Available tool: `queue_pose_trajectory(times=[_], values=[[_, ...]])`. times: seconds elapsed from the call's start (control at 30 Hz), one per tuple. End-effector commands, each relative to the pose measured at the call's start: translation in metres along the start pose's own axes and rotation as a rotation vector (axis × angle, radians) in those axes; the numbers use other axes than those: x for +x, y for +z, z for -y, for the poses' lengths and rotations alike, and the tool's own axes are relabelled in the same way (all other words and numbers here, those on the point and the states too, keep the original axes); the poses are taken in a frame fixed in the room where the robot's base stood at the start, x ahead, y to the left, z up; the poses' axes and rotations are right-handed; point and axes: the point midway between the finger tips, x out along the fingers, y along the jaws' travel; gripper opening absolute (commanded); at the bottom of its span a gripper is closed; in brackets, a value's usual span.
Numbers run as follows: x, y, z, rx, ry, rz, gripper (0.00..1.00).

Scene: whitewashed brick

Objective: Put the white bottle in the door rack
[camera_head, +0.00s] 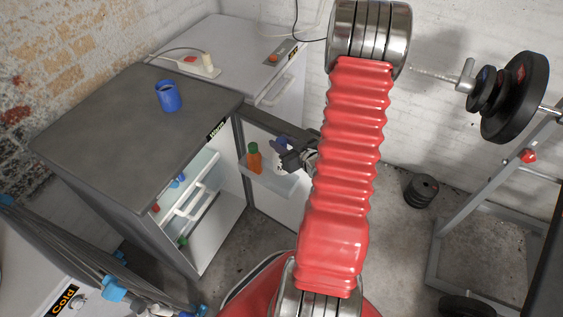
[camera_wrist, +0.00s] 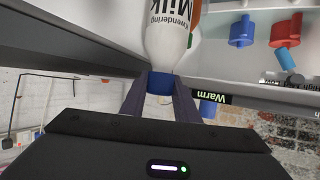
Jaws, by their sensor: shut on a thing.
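The white bottle (camera_wrist: 172,38), printed "Milk", has a blue cap (camera_wrist: 160,83). My gripper (camera_wrist: 160,88) is shut on this cap, with one finger on each side. In the head view my gripper (camera_head: 291,155) is over the door rack (camera_head: 262,184) on the inside of the open fridge door. The bottle (camera_head: 281,168) hangs below it there, small and partly hidden. I cannot tell whether its base touches the rack floor. An orange bottle (camera_head: 254,158) with a green cap stands in the rack, left of the white bottle.
The open fridge (camera_head: 222,235), labelled "Warm", has drawers or shelves with small red, blue and green items. A blue mug (camera_head: 168,97) stands on its grey top (camera_head: 120,125). A white cabinet (camera_head: 235,50) is behind. A weight rack (camera_head: 490,180) stands at the right.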

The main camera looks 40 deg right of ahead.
Motion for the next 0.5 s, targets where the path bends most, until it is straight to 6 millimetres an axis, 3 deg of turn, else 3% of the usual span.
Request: queue_pose_trajectory(times=[0.5], values=[[0.022, 0.054, 0.0, 0.001, 0.0, 0.001, 0.0]])
